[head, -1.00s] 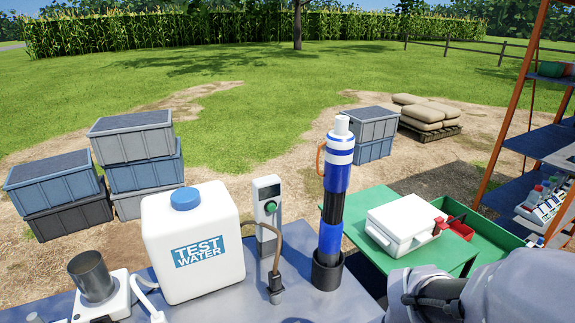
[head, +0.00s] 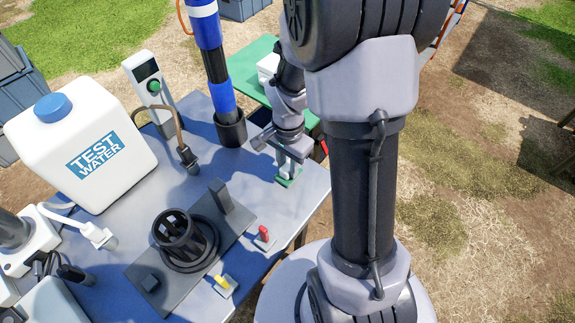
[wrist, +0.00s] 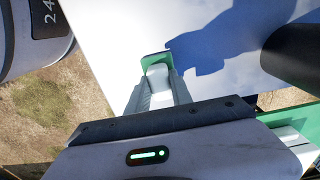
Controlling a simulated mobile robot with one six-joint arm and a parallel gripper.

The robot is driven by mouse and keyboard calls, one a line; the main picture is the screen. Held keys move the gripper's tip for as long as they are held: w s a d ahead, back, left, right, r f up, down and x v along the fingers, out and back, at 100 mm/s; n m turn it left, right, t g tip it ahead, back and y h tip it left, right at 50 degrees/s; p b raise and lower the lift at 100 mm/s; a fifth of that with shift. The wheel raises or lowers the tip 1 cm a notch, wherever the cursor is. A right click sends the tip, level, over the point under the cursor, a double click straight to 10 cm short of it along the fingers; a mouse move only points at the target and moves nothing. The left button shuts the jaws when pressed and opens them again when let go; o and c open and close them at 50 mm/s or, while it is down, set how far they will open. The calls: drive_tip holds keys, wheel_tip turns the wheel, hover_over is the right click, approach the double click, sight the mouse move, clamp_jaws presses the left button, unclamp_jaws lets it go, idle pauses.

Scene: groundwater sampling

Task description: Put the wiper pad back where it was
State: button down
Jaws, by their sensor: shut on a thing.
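The wiper pad is a small green pad with a white grip. It shows in the head view (head: 288,181) at the right part of the blue-grey table (head: 262,188). It also shows in the wrist view (wrist: 153,57). My gripper (head: 291,163) points down and is shut on the pad's white grip; its fingers (wrist: 158,88) close on both sides of it in the wrist view. The green underside is at or just above the tabletop; I cannot tell if it touches. My arm hides part of the area behind.
A blue-and-black tube (head: 221,85) stands in a dark holder behind my gripper. A black slotted cup (head: 181,237), a red-handled piece (head: 264,237) and a yellow-topped piece (head: 223,284) are nearer. The white test water jug (head: 85,150) stands left. The table's right edge is close to the pad.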

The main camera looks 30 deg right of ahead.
sight(288, 166)
drive_tip(key=shift+f, duration=0.1)
drive_tip(key=c, duration=1.1)
unclamp_jaws()
drive_tip(key=shift+c, duration=0.2)
wheel_tip(288, 166, up, 12)
drive_tip(key=p, duration=0.5)
drive_tip(key=s+a+r+n+t+y, duration=0.1)
drive_tip(key=s+a+r+n+t, duration=0.2)
drive_tip(key=a+r, duration=0.4)
drive_tip(key=s+a+r+n+t+y, duration=0.1)
drive_tip(key=s+a+r+n+t, duration=0.1)
drive_tip(key=s+a+r+n, duration=0.4)
wheel_tip(288, 166, up, 3)
drive_tip(key=shift+s+a+f+n+t, duration=0.2)
drive_tip(key=shift+s+a+n+t, duration=0.15)
drive_tip(key=shift+s+a, duration=0.65)
